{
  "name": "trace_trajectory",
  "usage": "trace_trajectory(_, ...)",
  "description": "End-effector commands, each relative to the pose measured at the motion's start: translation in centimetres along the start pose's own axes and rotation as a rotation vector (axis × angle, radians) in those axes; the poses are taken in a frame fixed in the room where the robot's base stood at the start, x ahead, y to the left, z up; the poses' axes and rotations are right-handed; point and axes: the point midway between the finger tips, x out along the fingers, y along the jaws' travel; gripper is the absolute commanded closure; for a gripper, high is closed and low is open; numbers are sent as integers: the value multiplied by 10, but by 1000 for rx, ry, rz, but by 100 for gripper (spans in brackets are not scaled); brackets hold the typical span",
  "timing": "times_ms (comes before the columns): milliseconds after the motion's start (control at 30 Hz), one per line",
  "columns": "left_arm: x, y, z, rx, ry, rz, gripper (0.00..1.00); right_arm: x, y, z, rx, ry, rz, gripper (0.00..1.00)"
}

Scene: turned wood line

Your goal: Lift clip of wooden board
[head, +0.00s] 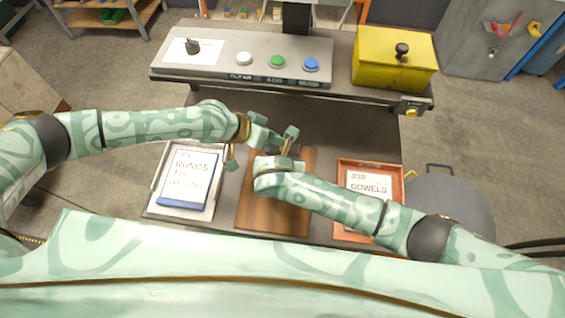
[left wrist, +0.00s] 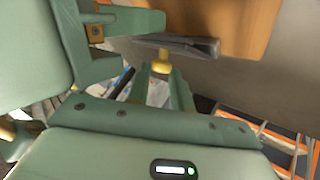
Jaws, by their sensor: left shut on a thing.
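The wooden board (head: 262,212) lies flat on the bench between two trays, partly covered by my right forearm. It also shows at the top of the left wrist view (left wrist: 222,18). Its clip, a dark grey bar (left wrist: 195,46) with a brass knob (left wrist: 161,66), is at the board's edge in the left wrist view. My left gripper (head: 284,143) is at the board's far edge, shut on the clip; the exact contact is partly hidden. My right gripper (head: 266,162) is close beside it over the board; its jaws are not clear.
Left of the board, a pale tray (head: 152,207) holds a blue-edged rungs card (head: 188,178). Right, an orange tray (head: 341,180) holds a dowels card (head: 368,185). Behind are a console (head: 215,60) with white, green and blue buttons and a yellow box (head: 392,68). My arms nearly meet.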

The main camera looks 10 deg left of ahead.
Motion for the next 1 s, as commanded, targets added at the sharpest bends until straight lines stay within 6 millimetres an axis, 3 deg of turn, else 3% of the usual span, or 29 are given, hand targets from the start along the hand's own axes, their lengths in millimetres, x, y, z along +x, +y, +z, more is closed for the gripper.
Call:
trace_trajectory(33, 0, -1, 3, 1, -6, -2, 100, -2, 1, 9, 3, -13, 0, 100)
trace_trajectory(233, 1, 0, 4, 3, -9, -2, 100, -3, 0, 13, 3, -21, 0, 100)
trace_trajectory(267, 1, 0, 5, 3, -9, -2, 72, -3, 0, 13, 3, -22, -1, 100)
trace_trajectory(300, 1, 0, 5, 3, -10, -1, 60, -3, 0, 13, 3, -23, -1, 100)
trace_trajectory(333, 1, 0, 5, 3, -10, -1, 55, -3, 0, 13, 3, -22, -1, 100)
trace_trajectory(667, -3, 1, 5, 3, -9, 1, 55, -2, 0, 11, 4, -18, -1, 100)
trace_trajectory(767, -16, 0, 5, 3, -10, 0, 55, -2, 0, 11, 4, -17, -2, 100)
trace_trajectory(1000, -72, -2, 3, 2, -6, -4, 55, -2, 0, 9, 3, -14, -1, 100)
